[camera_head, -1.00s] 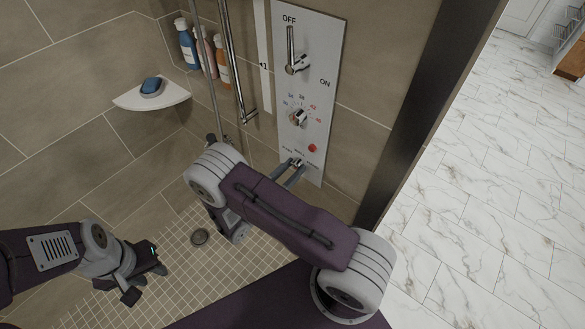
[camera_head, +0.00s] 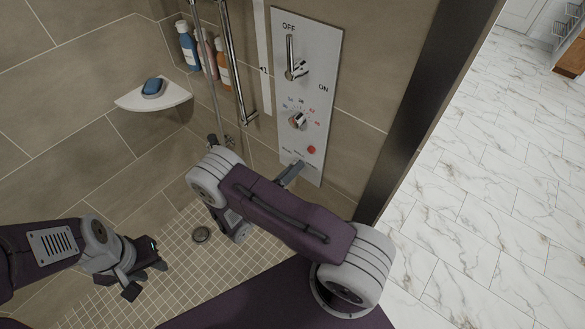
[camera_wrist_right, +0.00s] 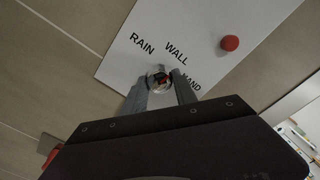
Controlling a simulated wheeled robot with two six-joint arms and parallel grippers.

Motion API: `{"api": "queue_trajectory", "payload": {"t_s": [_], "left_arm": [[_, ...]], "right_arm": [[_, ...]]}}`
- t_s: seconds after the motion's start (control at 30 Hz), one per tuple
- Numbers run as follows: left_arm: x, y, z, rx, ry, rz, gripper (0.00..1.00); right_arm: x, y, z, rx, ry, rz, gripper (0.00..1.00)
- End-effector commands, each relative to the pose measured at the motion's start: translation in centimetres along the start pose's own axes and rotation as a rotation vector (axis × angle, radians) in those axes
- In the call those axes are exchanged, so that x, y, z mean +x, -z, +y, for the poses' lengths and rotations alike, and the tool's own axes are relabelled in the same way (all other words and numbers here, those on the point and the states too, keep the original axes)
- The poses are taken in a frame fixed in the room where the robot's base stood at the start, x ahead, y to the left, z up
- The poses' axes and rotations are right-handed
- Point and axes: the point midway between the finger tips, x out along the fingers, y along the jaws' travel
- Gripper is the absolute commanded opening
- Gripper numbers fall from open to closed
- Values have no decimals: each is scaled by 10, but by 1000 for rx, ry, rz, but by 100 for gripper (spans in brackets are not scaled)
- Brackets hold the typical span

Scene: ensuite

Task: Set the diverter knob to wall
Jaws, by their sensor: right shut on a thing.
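The diverter knob (camera_wrist_right: 158,74) is a small round metal knob with a bit of red or orange on it. It sits low on the white control panel (camera_head: 318,90), below the words RAIN, WALL and HAND. My right gripper (camera_wrist_right: 159,88) is shut on it, with one finger on each side. In the head view my right gripper (camera_head: 291,172) reaches the panel's lower end and hides the knob. I cannot clearly tell which word the knob points to. My left gripper (camera_head: 148,277) is open and empty above the shower floor.
Above the knob are a red button (camera_head: 311,149), a temperature dial (camera_head: 299,121) and an ON/OFF lever (camera_head: 291,58). A metal rail (camera_head: 233,65) runs left of the panel. A corner shelf (camera_head: 153,96) holds blue soap. A dark wall edge (camera_head: 425,110) stands to the right.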

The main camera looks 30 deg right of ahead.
Motion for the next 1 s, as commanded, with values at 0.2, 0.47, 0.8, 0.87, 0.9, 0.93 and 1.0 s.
{"api": "queue_trajectory", "payload": {"t_s": [0.2, 0.47, 0.8, 0.87, 0.9, 0.93, 1.0], "left_arm": [[-3, 0, 0, 0, 0, 0, 34], [-4, 0, 0, 0, 0, 0, 34], [-4, 0, 0, 0, 0, 0, 34], [-4, 0, 0, 0, 0, 0, 34], [-4, 0, 0, 0, 0, 0, 34], [-4, 0, 0, 0, 0, 0, 34], [-4, 0, 0, 0, 0, 0, 34]], "right_arm": [[0, -1, 0, -94, -1, -1, 0], [0, 0, 0, -144, -1, -1, 0], [0, 0, 0, -150, -1, -1, 0], [0, 0, 0, -150, -1, -1, 0], [0, 0, 0, -150, -1, -1, 36], [0, 0, 0, -150, -1, -1, 45], [0, 0, 0, -149, -1, -1, 56]]}}
